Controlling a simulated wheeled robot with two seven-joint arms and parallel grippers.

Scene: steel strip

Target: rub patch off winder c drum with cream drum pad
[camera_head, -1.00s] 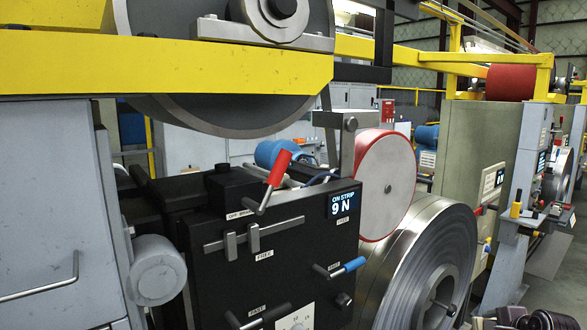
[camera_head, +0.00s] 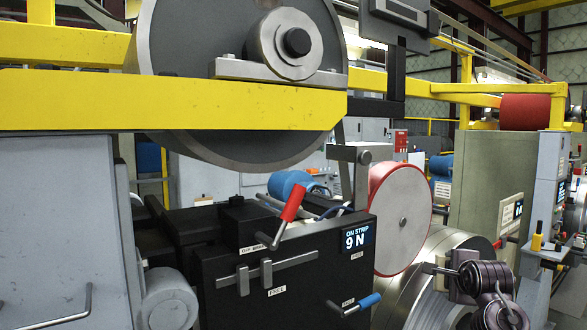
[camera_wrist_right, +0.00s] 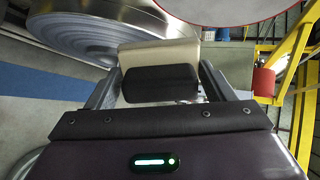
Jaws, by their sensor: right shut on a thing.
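My right gripper (camera_wrist_right: 157,82) is shut on the dark holder of the cream drum pad (camera_wrist_right: 158,53); the cream face points ahead, away from my palm. In the head view my right arm and gripper (camera_head: 436,269) come in at the lower right, in front of the steel coil (camera_head: 405,297). A pale drum with a red rim (camera_head: 402,220) stands above the coil. The coil also shows in the wrist view (camera_wrist_right: 75,30), beyond and left of the pad. I cannot tell whether the pad touches anything. No patch and no winder letter can be made out. My left gripper is out of view.
Open floor (camera_wrist_right: 40,95) shows in the wrist view.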

